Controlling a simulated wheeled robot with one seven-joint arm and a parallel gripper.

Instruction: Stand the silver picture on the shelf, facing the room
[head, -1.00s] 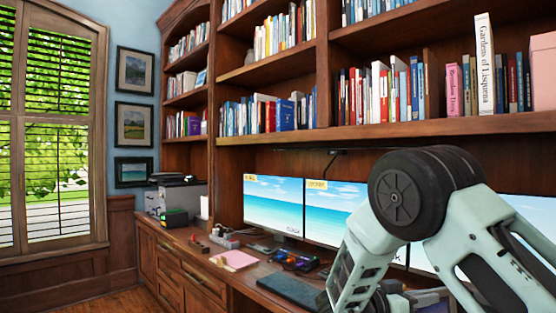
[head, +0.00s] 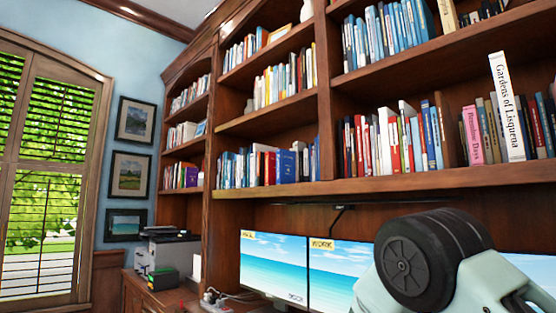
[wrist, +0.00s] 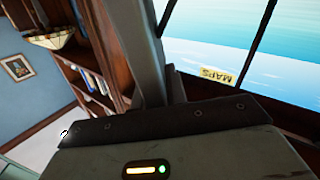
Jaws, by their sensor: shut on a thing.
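My gripper (wrist: 172,92) shows at the lower middle of the wrist view, its jaws partly hidden behind its dark housing. It is shut on a grey upright slab (wrist: 141,50), which appears to be the silver picture seen nearly edge-on. Its picture face cannot be seen from here. In the head view my gripper and the held picture are out of frame; only part of my arm shows at lower right. The long wooden shelf (head: 350,188) runs above the monitors, with books along it. A gap lies between its book rows near the left upright.
Monitors (head: 270,262) stand under the shelf; one screen also fills the upper right of the wrist view (wrist: 215,45). A printer (head: 170,252) sits on the left counter. A tall white book (head: 507,105) stands at the shelf's right. A window (head: 45,190) is at far left.

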